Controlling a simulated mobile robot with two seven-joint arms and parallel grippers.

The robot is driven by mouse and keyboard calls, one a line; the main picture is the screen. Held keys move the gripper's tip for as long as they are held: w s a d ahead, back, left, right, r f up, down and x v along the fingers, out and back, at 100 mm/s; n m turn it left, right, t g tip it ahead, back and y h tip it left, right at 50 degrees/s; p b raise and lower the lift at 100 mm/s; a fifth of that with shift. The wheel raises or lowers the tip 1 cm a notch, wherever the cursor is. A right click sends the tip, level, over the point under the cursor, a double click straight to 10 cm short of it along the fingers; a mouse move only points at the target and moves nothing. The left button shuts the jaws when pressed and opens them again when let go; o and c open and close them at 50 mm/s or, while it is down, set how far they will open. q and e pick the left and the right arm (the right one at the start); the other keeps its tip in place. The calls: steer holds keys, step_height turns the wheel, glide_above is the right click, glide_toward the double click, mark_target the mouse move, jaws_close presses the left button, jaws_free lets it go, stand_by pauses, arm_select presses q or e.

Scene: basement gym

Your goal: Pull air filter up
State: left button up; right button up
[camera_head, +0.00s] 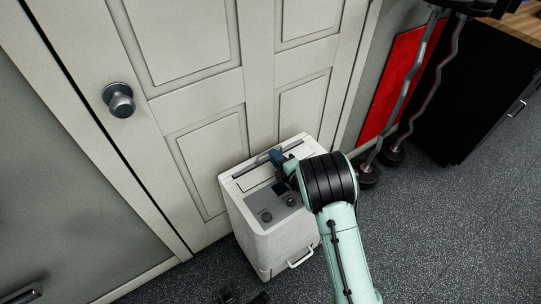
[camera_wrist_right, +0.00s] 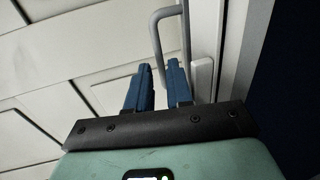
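A white box-shaped appliance (camera_head: 258,235) with a dark control panel and knobs stands on the floor against the door. A grey strip (camera_head: 247,171) runs along the back of its top; I cannot tell for certain whether this is the air filter. My right gripper (camera_head: 278,158) is over the top of the appliance, at this strip. In the right wrist view, its two blue fingers (camera_wrist_right: 160,68) are apart, and a thin grey U-shaped handle (camera_wrist_right: 157,34) reaches down between them. Firm contact with the handle is not visible.
A panelled door (camera_head: 205,95) with a round knob (camera_head: 119,100) rises behind the appliance. A white loop handle (camera_head: 300,258) sticks out low on its front. Right are a red panel (camera_head: 397,80), a weight rack with bars (camera_head: 425,75) and a black cabinet (camera_head: 475,95). Speckled floor (camera_head: 440,230) is clear at right.

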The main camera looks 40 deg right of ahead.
steer(key=shift+x, duration=1.5)
jaws_close()
stand_by(0.4)
